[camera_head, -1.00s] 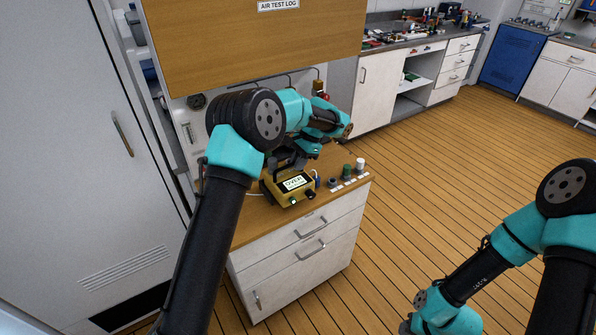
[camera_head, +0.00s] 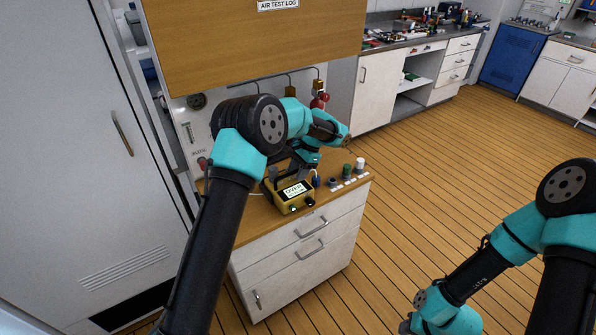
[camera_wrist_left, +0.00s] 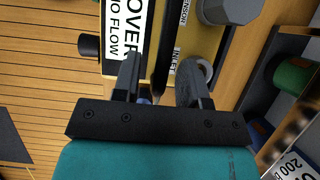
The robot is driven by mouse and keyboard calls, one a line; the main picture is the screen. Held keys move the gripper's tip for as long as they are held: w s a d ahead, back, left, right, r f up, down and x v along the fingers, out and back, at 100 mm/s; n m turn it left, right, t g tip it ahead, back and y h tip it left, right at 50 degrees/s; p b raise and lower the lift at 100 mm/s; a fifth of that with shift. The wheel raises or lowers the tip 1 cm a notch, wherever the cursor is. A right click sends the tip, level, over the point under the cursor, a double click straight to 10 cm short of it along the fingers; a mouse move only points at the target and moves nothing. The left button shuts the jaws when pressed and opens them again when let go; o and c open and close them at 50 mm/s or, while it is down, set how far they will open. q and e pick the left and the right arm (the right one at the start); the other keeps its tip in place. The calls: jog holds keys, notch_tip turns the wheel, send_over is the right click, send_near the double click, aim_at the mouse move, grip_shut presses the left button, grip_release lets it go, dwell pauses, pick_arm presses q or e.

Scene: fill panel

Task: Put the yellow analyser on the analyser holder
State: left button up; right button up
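The yellow analyser (camera_head: 291,204) stands near the front edge of the wooden cabinet top, its lit screen facing the front. In the left wrist view, the yellow analyser (camera_wrist_left: 210,42) shows close up, with a screen reading "OVER / NO FLOW". My left gripper (camera_head: 298,163) is at its top, partly hidden by my arm. In the left wrist view, the fingers of my left gripper (camera_wrist_left: 160,78) stand apart on either side of the dark handle (camera_wrist_left: 162,45), with gaps visible. I cannot pick out the analyser holder. My right gripper is below the picture; only its arm shows.
A green-topped item (camera_head: 346,170) and a white-topped item (camera_head: 360,165) stand right of the analyser on the cabinet top (camera_head: 255,215). The "AIR TEST LOG" board (camera_head: 255,45) overhangs behind. A tall grey locker (camera_head: 75,150) is at the left.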

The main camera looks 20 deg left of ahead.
pick_arm(q)
jog(key=shift+r, duration=0.1)
jog(key=v, duration=1.2)
jog(key=shift+d, duration=0.1)
jog(key=shift+c, duration=0.4)
dwell(1.8)
